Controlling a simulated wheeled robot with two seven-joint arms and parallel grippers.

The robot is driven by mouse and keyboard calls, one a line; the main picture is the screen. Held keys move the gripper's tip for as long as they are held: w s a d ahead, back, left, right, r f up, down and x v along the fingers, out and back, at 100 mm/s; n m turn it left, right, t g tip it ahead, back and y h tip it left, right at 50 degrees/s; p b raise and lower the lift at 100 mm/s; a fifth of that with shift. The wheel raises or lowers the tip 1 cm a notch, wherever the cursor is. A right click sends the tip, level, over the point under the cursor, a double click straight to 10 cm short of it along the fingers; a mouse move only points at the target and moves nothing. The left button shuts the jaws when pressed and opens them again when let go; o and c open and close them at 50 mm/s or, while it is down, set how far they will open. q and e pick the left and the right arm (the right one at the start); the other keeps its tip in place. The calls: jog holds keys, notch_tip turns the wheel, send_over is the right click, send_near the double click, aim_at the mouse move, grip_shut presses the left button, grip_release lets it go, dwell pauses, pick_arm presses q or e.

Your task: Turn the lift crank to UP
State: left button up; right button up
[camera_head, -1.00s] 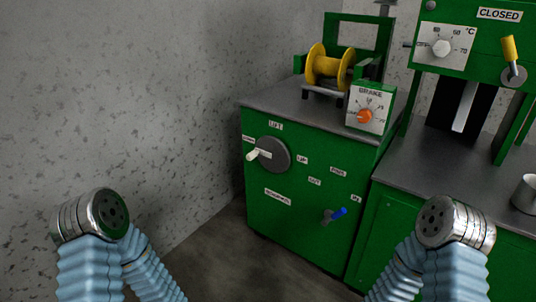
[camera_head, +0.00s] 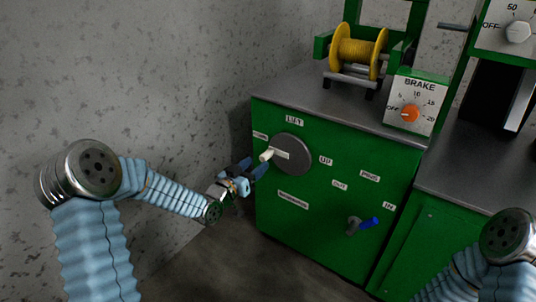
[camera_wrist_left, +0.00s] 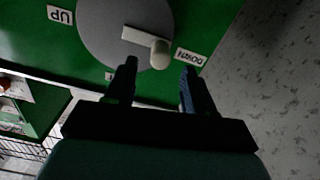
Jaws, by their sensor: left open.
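The lift crank is a grey disc (camera_head: 292,153) on the front of a green cabinet, with a pale bar and knob (camera_head: 266,155). The knob is at the disc's left side, by the DOWN label. The UP label (camera_head: 326,160) is right of the disc. My left gripper (camera_head: 255,164) is open just in front of the knob. In the left wrist view its open fingers (camera_wrist_left: 157,72) point at the knob (camera_wrist_left: 160,54), which shows between and just beyond the tips. The DOWN label (camera_wrist_left: 188,57) is beside the right finger. My right gripper is out of view.
A blue-handled lever (camera_head: 364,224) sits low on the cabinet, near the IN label. A brake dial (camera_head: 410,113) and a yellow spool (camera_head: 359,52) stand on top. A grey wall is at left; dark floor lies open in front.

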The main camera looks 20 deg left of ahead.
aim_at(262, 159)
pick_arm(q)
jog(key=x, duration=0.7)
jog(key=shift+f, duration=0.1)
jog(key=shift+c, duration=0.3)
grip_shut()
